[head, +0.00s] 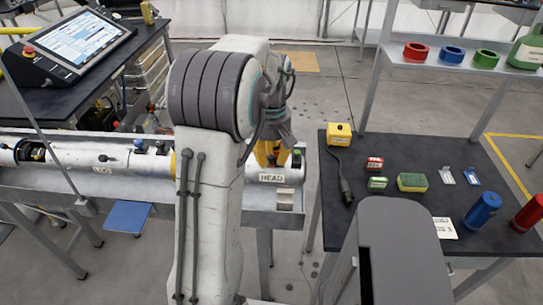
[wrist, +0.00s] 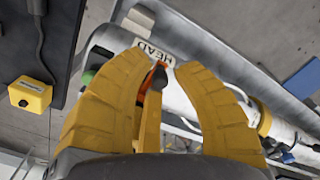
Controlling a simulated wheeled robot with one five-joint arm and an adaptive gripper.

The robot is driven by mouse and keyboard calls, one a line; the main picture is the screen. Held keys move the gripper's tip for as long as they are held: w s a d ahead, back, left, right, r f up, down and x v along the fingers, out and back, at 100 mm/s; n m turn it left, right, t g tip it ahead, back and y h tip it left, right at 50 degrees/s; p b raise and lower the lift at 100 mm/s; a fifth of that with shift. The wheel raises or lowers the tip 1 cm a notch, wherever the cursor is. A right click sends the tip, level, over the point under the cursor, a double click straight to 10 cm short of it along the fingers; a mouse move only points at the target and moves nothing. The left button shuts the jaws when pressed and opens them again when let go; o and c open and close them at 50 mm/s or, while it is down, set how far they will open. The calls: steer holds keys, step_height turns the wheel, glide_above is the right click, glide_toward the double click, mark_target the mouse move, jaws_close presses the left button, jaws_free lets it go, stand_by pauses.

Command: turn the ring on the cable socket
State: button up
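The white cylinder marked HEAD (head: 271,178) lies in a metal trough, and my gripper (head: 270,155) is over its top in the head view. In the wrist view my gripper's yellow fingers (wrist: 168,65) point at the cylinder, near the HEAD label (wrist: 152,52). The fingertips are apart, with a visible gap. A small orange and black part (wrist: 150,80) shows between the fingers, mostly hidden by them. I cannot make out a socket ring or whether the fingers touch it. A green part (wrist: 87,77) shows beside the left finger.
A dark table (head: 390,215) on the right holds a yellow box (head: 339,133) with a black cable and plug (head: 347,192), a sponge (head: 412,182), a blue can (head: 482,210) and a red can (head: 529,213). A shelf (head: 450,65) behind holds coloured rings. A monitor (head: 78,43) stands left.

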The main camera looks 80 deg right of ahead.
jaws_close()
steer(key=shift+w, duration=0.1)
stand_by(0.4)
steer(key=w+m, duration=0.1)
steer(key=m, duration=0.2)
steer(key=w+d+m+p, duration=0.1)
steer(key=w+m, duration=0.1)
steer(key=m, duration=0.1)
steer(key=w+m, duration=0.1)
steer(key=m, duration=0.2)
steer(key=shift+w+d, duration=0.2)
steer(key=shift+d, duration=0.05)
steer(key=d+m+p, duration=0.1)
steer(key=m, duration=0.1)
steer(key=w+d+m, duration=0.1)
steer(key=m, duration=0.1)
steer(key=shift+w+m+p, duration=0.2)
steer(key=shift+m+p, duration=0.1)
steer(key=shift+p, duration=0.1)
steer(key=shift+w+d+m+p, duration=0.15)
steer(key=shift+d+m+p, duration=0.3)
steer(key=shift+m, duration=0.6)
steer(key=shift+w+d+m+p, duration=0.2)
steer(key=shift+d+m, duration=0.4)
steer(key=shift+m, duration=0.45)
steer(key=shift+f, duration=0.1)
